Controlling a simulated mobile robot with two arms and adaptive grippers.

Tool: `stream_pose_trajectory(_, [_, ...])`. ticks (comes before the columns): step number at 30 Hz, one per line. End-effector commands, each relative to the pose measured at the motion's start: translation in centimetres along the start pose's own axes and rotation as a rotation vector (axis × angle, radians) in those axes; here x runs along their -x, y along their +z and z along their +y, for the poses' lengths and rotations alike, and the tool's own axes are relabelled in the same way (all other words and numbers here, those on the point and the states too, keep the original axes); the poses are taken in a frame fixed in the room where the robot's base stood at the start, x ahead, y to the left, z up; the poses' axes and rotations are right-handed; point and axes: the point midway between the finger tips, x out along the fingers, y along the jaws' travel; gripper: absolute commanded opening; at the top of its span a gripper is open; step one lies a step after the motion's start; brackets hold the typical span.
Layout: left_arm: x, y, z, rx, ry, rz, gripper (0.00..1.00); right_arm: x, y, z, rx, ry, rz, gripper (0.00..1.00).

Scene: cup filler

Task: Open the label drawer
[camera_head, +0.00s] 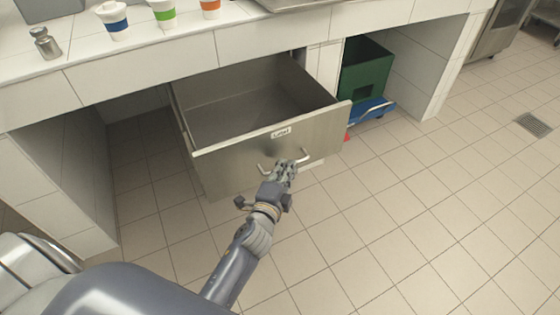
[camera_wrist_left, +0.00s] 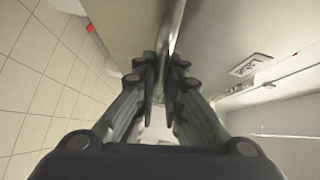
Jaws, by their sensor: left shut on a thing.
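The label drawer (camera_head: 225,163) is a grey metal drawer under the counter, pulled well out, and its inside looks empty. Its label plate shows on the front near the top edge, and also in the left wrist view (camera_wrist_left: 250,65). The bar handle (camera_head: 304,156) is on the drawer front below the label; it also shows in the left wrist view (camera_wrist_left: 176,30). My left gripper (camera_head: 285,168) is at the middle of the handle and shut on it. In the left wrist view my left gripper (camera_wrist_left: 165,80) has the bar between its fingers. My right gripper is not in view.
Cups (camera_head: 114,20) and a metal shaker (camera_head: 45,43) stand on the tiled counter (camera_head: 150,60). A green bin (camera_head: 365,70) on a blue base (camera_head: 370,110) is right of the drawer. The tiled floor (camera_head: 400,210) in front and to the right is clear.

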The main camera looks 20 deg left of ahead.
Motion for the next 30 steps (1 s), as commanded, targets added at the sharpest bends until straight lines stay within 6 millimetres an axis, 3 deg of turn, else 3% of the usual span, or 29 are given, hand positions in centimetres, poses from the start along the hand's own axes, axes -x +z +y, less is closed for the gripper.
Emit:
stream_pose_trajectory(15, [0.5,-0.48,0.24,0.0,0.002,0.001,0.0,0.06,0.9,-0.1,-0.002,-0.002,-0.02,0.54])
stream_pose_trajectory(16, [0.5,-0.48,0.25,0.0,0.002,0.001,0.16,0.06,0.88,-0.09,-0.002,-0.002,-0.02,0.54])
stream_pose_trajectory(18, [0.49,-0.47,0.24,0.0,0.002,0.001,0.3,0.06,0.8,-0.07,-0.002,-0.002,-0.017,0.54])
stream_pose_trajectory(30, [0.86,-0.47,0.23,0.0,0.002,0.001,0.3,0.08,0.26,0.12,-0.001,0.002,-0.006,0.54])
